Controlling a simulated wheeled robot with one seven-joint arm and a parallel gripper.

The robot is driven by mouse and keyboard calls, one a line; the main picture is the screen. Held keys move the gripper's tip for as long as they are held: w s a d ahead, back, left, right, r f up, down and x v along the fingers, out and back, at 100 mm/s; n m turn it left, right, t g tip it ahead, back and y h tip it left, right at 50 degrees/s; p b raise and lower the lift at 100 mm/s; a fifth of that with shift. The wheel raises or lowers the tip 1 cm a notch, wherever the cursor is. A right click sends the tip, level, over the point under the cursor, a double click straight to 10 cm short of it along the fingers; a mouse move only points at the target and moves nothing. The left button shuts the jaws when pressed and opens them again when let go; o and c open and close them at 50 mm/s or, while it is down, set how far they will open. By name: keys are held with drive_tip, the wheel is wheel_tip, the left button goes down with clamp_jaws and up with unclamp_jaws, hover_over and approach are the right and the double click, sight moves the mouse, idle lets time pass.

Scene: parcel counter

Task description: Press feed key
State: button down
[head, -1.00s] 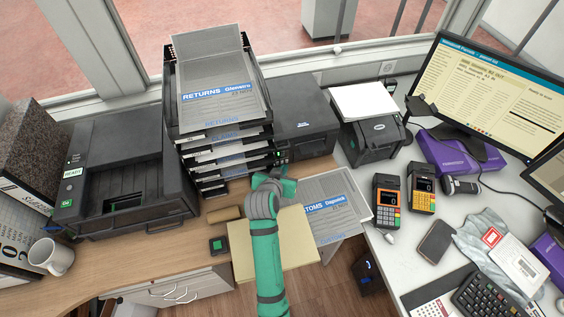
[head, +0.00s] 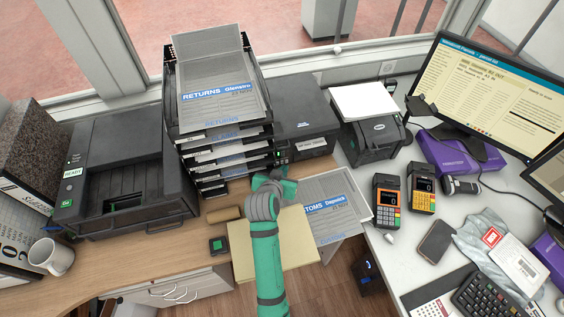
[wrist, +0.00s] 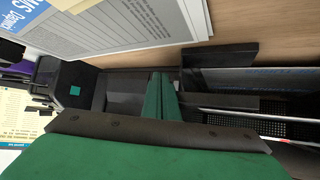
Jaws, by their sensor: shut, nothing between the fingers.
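My gripper (head: 276,176) is shut and empty, in front of the black printer (head: 305,125) beside the paper trays. Its green fingers (wrist: 160,95) are together in the wrist view, with dark surfaces behind them. I cannot tell whether the tips touch anything. No key marked as feed is legible. A small control panel (head: 283,158) shows on that printer's front, partly behind my gripper. A teal square (wrist: 75,91) shows on a black device at the left of the wrist view. The left printer (head: 125,165) has a lit READY display (head: 73,173) and a green key (head: 68,203).
The stacked paper trays (head: 228,165) stand close left of my gripper. Customs sheets (head: 340,205) lie to its right, and a folder (head: 290,250) lies under my arm. A label printer (head: 375,140), card terminals (head: 388,200) and a monitor (head: 490,90) stand at right.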

drive_tip(key=shift+s+d, duration=0.1)
drive_tip(key=shift+s, duration=0.2)
drive_tip(key=shift+s+d, duration=0.3)
drive_tip(key=shift+s, duration=0.6)
drive_tip(key=shift+s+d, duration=0.3)
drive_tip(key=shift+s, duration=0.65)
drive_tip(key=shift+s+d, duration=0.3)
drive_tip(key=shift+s, duration=0.6)
